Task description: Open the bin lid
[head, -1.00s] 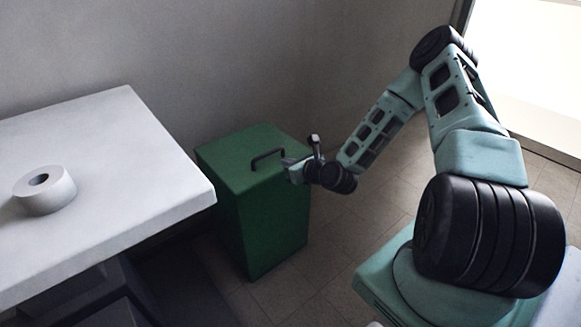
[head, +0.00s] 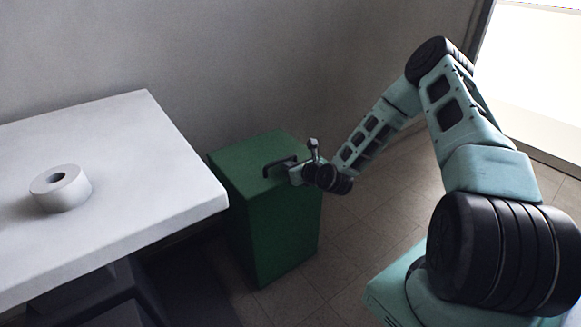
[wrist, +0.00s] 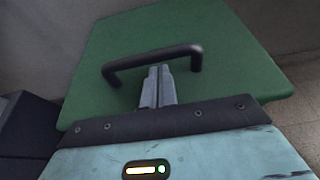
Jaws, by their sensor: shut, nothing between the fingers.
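A green bin (head: 270,225) stands on the floor against the wall, right of the white table. Its flat green lid (head: 245,155) lies closed on top, with a dark bar handle (head: 279,164) on it. My gripper (head: 290,172) is at the near right side of the handle, low over the lid. The lid (wrist: 200,40) fills most of that view.
A white table (head: 120,170) stands at the left, its corner close to the bin. A white paper roll (head: 75,193) sits on it. Dark boxes (head: 85,290) are under the table. The tiled floor (head: 375,215) right of the bin is clear.

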